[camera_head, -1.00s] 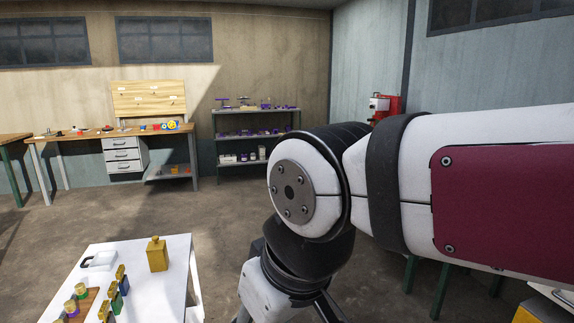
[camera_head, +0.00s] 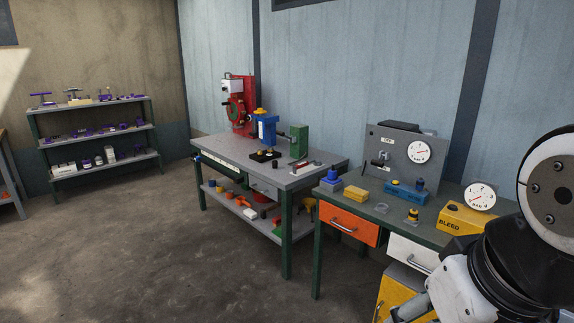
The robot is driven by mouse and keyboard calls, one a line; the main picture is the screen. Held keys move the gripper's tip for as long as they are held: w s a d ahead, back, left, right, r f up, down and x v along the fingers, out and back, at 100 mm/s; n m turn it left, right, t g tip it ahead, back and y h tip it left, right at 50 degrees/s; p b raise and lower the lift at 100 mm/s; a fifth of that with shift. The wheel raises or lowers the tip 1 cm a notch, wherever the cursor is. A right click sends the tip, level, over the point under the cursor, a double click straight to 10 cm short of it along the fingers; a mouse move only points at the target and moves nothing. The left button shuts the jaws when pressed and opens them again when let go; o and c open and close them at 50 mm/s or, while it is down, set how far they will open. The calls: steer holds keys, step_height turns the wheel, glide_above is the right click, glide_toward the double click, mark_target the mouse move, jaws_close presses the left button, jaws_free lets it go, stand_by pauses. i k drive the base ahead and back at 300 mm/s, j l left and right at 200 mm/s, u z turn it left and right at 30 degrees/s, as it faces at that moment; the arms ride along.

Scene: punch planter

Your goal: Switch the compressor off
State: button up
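No thing in view is plainly marked as a compressor. A grey upright panel (camera_head: 393,147) stands at the back of the right-hand bench. It carries a round dial gauge (camera_head: 418,151), a small lever or switch (camera_head: 381,158) at its left and a small label above, too small to read surely. A dark shape shows behind its top edge. A yellow box marked BLEED (camera_head: 462,225) with a second dial gauge (camera_head: 481,196) sits at the bench's right. Part of my arm fills the lower right; my gripper's fingers do not show.
The right-hand bench (camera_head: 447,237) also holds a blue block (camera_head: 406,194) and yellow box (camera_head: 356,193); an orange drawer (camera_head: 349,225) is below. Left of it, a grey bench (camera_head: 235,151) carries a red machine (camera_head: 240,107). Shelves (camera_head: 97,104) stand far left. The left floor is clear.

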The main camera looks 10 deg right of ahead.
mark_target(378, 163)
steer(key=z, duration=0.5)
steer(key=i+j, duration=0.4)
steer(key=i, duration=0.2)
steer(key=i+j, duration=0.35)
steer(key=i, duration=0.2)
steer(key=i+j, duration=0.4)
steer(key=i, duration=0.2)
steer(key=i+j, duration=0.35)
steer(key=i, duration=0.2)
steer(key=i+j, duration=0.4)
steer(key=i, duration=0.2)
